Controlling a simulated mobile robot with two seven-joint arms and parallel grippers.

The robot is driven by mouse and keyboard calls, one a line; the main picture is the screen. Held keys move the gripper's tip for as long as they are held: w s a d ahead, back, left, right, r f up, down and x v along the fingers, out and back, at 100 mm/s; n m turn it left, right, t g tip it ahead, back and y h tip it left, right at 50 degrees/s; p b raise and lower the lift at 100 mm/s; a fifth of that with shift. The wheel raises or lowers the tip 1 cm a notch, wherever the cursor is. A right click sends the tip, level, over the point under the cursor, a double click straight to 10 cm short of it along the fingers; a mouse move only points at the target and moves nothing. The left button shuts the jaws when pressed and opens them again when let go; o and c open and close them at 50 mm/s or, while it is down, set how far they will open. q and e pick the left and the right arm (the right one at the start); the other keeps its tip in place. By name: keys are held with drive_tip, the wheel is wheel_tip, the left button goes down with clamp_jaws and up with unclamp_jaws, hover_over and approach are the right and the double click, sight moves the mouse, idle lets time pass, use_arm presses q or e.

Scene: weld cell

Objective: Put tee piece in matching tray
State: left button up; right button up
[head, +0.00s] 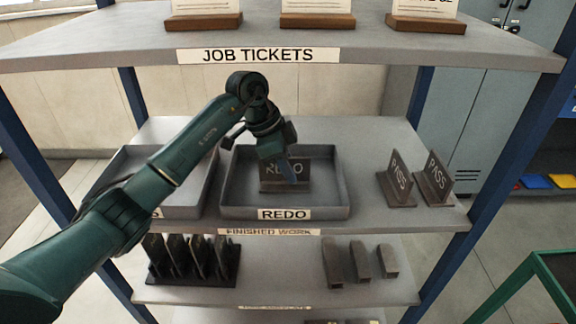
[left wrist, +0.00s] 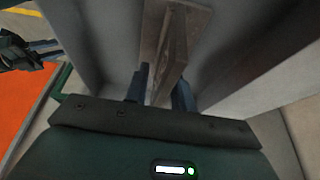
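A dark grey tee piece (head: 271,177) marked REDO stands upright in the grey tray (head: 235,212) labelled REDO on the middle shelf. My left gripper (head: 287,172) reaches down into this tray at the piece. In the left wrist view, the fingers of my left gripper (left wrist: 160,92) straddle the upright plate of the tee piece (left wrist: 168,50); whether they press on it I cannot tell. Two more tee pieces (head: 397,182) (head: 434,180) marked PASS stand on the bare shelf to the right. A dark, pronged shape at the left wrist view's left edge may be my right gripper (left wrist: 32,52).
A second grey tray (head: 190,210) stands left of the REDO tray, partly hidden by my left arm. The job-ticket shelf (head: 370,45) overhangs above. Dark parts in a rack (head: 190,262) and grey blocks (head: 360,263) sit on the shelf below. Blue posts flank the shelves.

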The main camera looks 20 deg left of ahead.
use_arm(q)
drive_tip(key=shift+o, duration=0.2)
drive_tip(key=shift+a+r, duration=0.25)
drive_tip(key=shift+r, duration=0.3)
drive_tip(key=v, duration=0.3)
drive_tip(key=shift+r, duration=0.15)
drive_tip(key=s+a+b, duration=0.1)
drive_tip(key=s+a, duration=0.2)
drive_tip(key=a, duration=0.9)
drive_tip(key=shift+s+r+b, duration=0.25)
drive_tip(key=shift+b, duration=0.05)
drive_tip(key=shift+d, duration=0.1)
